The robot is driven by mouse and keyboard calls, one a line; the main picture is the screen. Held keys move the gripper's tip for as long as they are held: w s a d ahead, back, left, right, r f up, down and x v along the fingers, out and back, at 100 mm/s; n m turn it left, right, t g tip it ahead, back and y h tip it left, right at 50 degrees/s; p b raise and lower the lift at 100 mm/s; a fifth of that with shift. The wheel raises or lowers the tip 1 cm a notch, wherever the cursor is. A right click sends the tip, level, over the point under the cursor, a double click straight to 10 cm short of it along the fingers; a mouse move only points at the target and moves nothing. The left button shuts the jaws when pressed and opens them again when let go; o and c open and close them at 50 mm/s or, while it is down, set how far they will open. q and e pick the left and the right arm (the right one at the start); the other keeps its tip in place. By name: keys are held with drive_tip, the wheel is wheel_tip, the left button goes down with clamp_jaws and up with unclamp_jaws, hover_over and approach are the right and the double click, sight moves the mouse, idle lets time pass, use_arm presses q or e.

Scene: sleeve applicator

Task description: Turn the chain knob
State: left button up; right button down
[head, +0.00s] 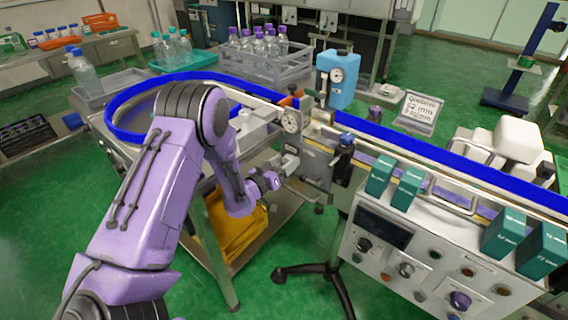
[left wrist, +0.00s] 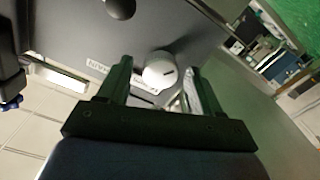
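The pale round knob (left wrist: 160,71) with a dark pointer line sits on a grey panel (left wrist: 75,30) in the left wrist view. A small white label (left wrist: 98,66) with inverted lettering is beside it; I cannot read it surely. My left gripper (left wrist: 158,78) is open, its two dark fingers on either side of the knob, with a small gap showing at each side. In the head view my left gripper (head: 287,166) is at the grey machine box under the conveyor, and the knob cannot be made out there. My right gripper is not in view.
A blue-edged conveyor (head: 430,152) runs above the box. A dial gauge (head: 291,121) and a blue tank (head: 338,78) stand over it. A control panel (head: 400,258) with several knobs and teal boxes is at right.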

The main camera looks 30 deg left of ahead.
use_arm(q)
drive_tip(key=shift+s, duration=0.1)
drive_tip(key=s+b, duration=0.1)
drive_tip(key=s, duration=0.9)
drive_tip(key=shift+s+a+b, duration=0.2)
drive_tip(key=shift+a+b, duration=0.1)
drive_tip(key=shift+a, duration=0.1)
drive_tip(key=shift+f, duration=0.1)
drive_tip(key=s+d+f+n+g+y+p, duration=0.1)
drive_tip(key=s+f+n+g+y, duration=0.1)
drive_tip(key=s+f+g, duration=0.4)
drive_tip(key=s+d+f+n+g+y+p, duration=0.1)
drive_tip(key=s+f+n+g+y, duration=0.2)
drive_tip(key=f, duration=0.5)
drive_tip(key=s+d+f+g, duration=0.3)
drive_tip(key=s, duration=0.6)
drive_tip(key=s+d+f+m+g+p, duration=0.1)
drive_tip(key=s+d+f+g, duration=0.1)
drive_tip(key=s, duration=0.8)
wheel_tip(320, 180, down, 3)
drive_tip(key=shift+d+r+g, duration=0.2)
drive_tip(key=shift+d+g, duration=0.2)
drive_tip(key=shift+d, duration=0.2)
drive_tip(key=shift+w, duration=0.1)
